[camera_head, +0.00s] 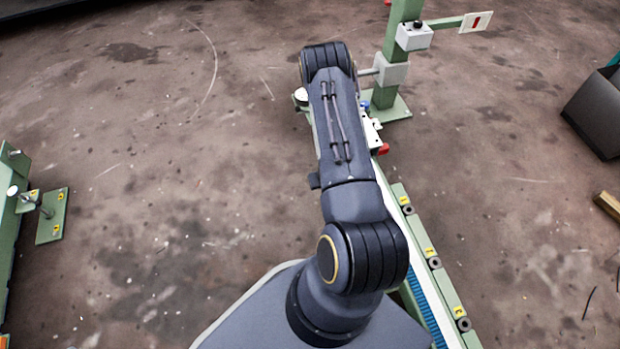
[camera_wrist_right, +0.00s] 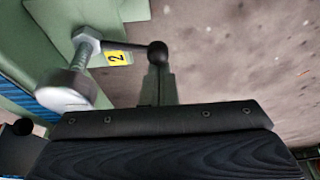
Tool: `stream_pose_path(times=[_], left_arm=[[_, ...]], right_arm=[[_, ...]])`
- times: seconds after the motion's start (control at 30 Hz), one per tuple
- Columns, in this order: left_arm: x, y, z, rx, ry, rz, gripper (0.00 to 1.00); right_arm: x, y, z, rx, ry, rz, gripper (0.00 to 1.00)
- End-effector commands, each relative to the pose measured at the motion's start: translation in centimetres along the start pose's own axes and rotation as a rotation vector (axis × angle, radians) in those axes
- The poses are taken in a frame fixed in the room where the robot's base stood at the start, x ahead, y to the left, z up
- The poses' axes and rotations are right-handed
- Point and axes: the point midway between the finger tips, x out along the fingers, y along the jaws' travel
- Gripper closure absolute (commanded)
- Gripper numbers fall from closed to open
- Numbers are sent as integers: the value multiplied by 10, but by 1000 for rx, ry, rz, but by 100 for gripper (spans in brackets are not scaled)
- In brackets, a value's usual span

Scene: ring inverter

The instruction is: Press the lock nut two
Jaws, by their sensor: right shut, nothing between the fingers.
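In the right wrist view, a silver nut (camera_wrist_right: 86,36) sits on a threaded stud with a large silver round end (camera_wrist_right: 66,90). A black lever with a ball knob (camera_wrist_right: 157,52) reaches right from the nut. A yellow label marked 2 (camera_wrist_right: 117,57) lies on the green plate just below the lever. My right gripper (camera_wrist_right: 160,72) is shut and empty, its narrow fingertips at the ball knob; I cannot tell whether they touch it. In the head view my right arm hides this gripper and the lock nut. My left gripper is not in view.
In the head view, a green post (camera_head: 399,45) with a grey box stands beyond my arm. A green rail with yellow labels (camera_head: 430,252) runs toward me. A dark bin (camera_head: 598,112) is at the right, a green fixture (camera_head: 52,215) at the left. Open floor lies between.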

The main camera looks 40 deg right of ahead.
Motion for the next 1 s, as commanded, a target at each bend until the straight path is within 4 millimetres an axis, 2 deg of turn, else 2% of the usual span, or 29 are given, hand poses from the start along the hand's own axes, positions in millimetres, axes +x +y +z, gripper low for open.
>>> stream_pose_path(times=[0.1,0.6,0.7,1.0], left_arm=[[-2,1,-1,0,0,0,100],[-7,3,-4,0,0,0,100],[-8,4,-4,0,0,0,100],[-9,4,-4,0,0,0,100]], right_arm=[[-5,8,12,-86,-4,-32,100],[-15,6,41,-488,-4,-176,100],[-16,6,45,-538,-3,-194,100],[-18,8,52,-530,-4,-191,100]])
